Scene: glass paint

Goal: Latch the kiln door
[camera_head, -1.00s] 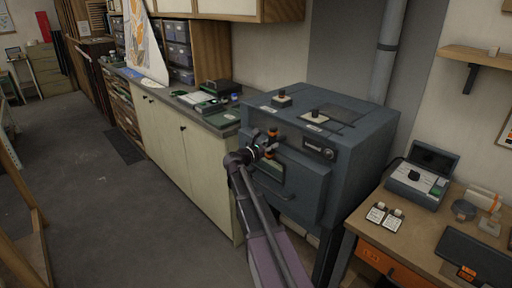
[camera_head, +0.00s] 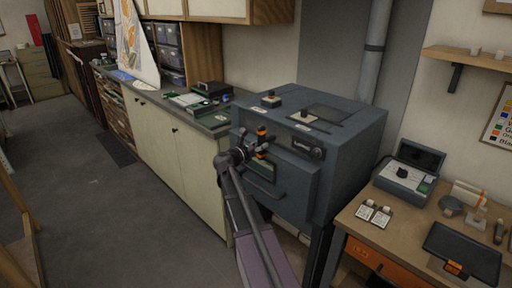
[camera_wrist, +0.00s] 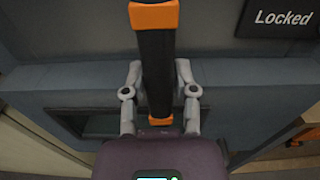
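The kiln (camera_head: 345,165) is a blue-grey box with its door (camera_head: 283,189) on the front. The door looks closed or nearly so; I cannot tell if it is flush. Its latch handle is a black bar with orange ends (camera_wrist: 155,60), upright in the wrist view. A dark plate reading "Locked" (camera_wrist: 285,18) is to the right of it. My gripper (camera_wrist: 158,80) has one finger on each side of the bar, both tips close against it, and appears shut on it. In the head view my gripper (camera_head: 252,148) is at the kiln's upper left front.
A cabinet with a counter (camera_head: 215,122) stands left of the kiln. A wooden workbench (camera_head: 400,235) with a grey instrument (camera_head: 404,178) stands to the right.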

